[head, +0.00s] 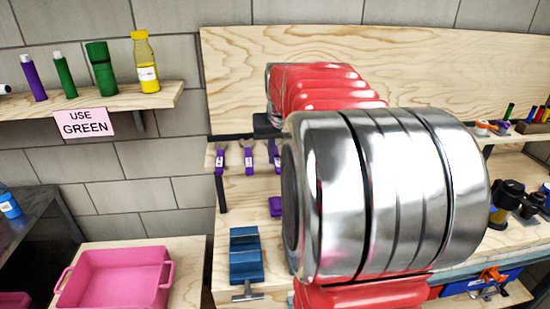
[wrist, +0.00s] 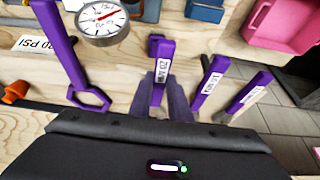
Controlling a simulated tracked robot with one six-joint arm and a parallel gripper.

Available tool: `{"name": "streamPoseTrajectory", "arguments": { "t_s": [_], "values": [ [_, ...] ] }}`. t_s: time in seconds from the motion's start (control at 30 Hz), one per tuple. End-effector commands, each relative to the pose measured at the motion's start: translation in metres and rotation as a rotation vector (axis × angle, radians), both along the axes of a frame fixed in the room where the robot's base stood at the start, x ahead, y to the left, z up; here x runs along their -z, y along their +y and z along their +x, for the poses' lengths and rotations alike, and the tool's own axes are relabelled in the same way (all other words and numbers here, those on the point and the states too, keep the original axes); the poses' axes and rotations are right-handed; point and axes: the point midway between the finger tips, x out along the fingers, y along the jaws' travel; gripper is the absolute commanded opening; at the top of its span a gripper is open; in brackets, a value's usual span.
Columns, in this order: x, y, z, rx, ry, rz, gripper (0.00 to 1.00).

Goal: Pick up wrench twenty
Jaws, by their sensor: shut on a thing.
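Wrench twenty (wrist: 160,70) is purple with a white label reading 20 NM, in the middle of the wrist view. My gripper (wrist: 163,88) is shut on it, with dark fingers on both sides of its handle. Two more purple wrenches, one (wrist: 210,85) and another (wrist: 250,92), stand to its right in the wrist view, apart from the fingers; their labels are hard to read. In the head view purple wrenches (head: 220,160) hang in a row at the board. My arm hides the gripper there.
A larger purple wrench (wrist: 68,55) with a ring end and a pressure gauge (wrist: 103,20) lie left in the wrist view. In the head view, a blue vise (head: 246,256) sits below the wrenches, a pink bin (head: 115,280) at lower left, and a bottle shelf (head: 100,102) above it.

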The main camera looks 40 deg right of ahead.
Motion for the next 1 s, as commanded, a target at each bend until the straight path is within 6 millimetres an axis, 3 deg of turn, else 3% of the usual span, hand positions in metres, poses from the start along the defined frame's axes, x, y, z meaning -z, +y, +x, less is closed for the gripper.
{"name": "streamPoseTrajectory", "arguments": {
  "t_s": [0.27, 0.47, 0.8, 1.0],
  "values": [
    [-0.001, 0.0, 0.0, 0.0, -0.001, -0.001, 0.0],
    [-0.015, 0.0, 0.0, 0.0, -0.002, -0.002, 0.0],
    [-0.074, -0.001, 0.001, 0.0, -0.004, -0.003, 0.0],
    [-0.099, -0.001, 0.0, 0.001, -0.003, -0.001, 0.0]
  ]
}}
